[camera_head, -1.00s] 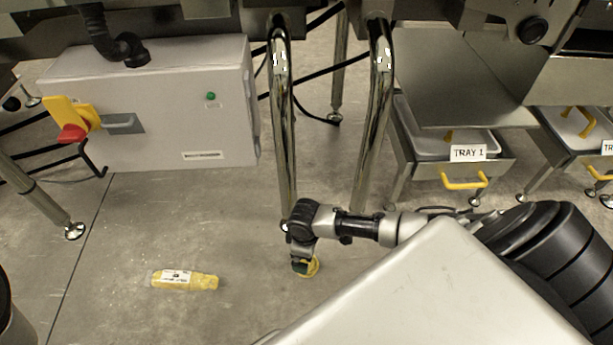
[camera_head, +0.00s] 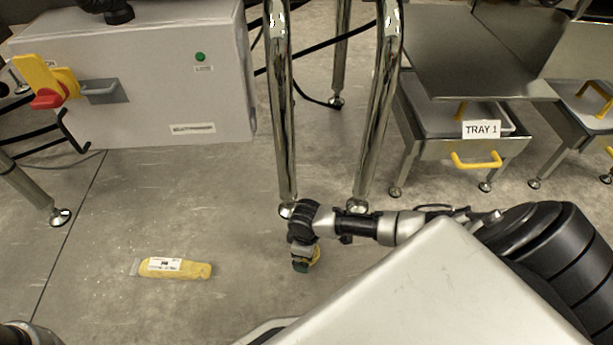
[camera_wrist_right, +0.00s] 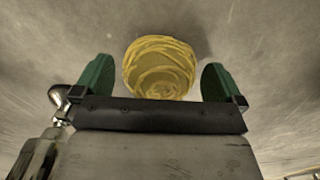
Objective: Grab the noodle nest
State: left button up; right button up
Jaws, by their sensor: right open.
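The noodle nest (camera_wrist_right: 158,78) is a round yellow coil. In the right wrist view it sits between the two green fingers of my right gripper (camera_wrist_right: 157,64), with a visible gap on each side. The gripper hides most of the nest there. The right gripper is open, and its fingers are apart from the nest.
A yellow packet with a white label (camera_head: 173,268) lies on the floor to the left. Polished steel legs (camera_head: 283,130) stand just behind my right gripper. A grey control box (camera_head: 150,90) hangs at the upper left. A drawer labelled TRAY 1 (camera_head: 430,148) is at the right.

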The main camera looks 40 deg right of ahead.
jog(key=shift+f, duration=0.45)
jog(key=shift+r, duration=0.1)
jog(key=shift+c, duration=0.5)
jog(key=c, duration=0.8)
jog(key=shift+r, duration=0.1)
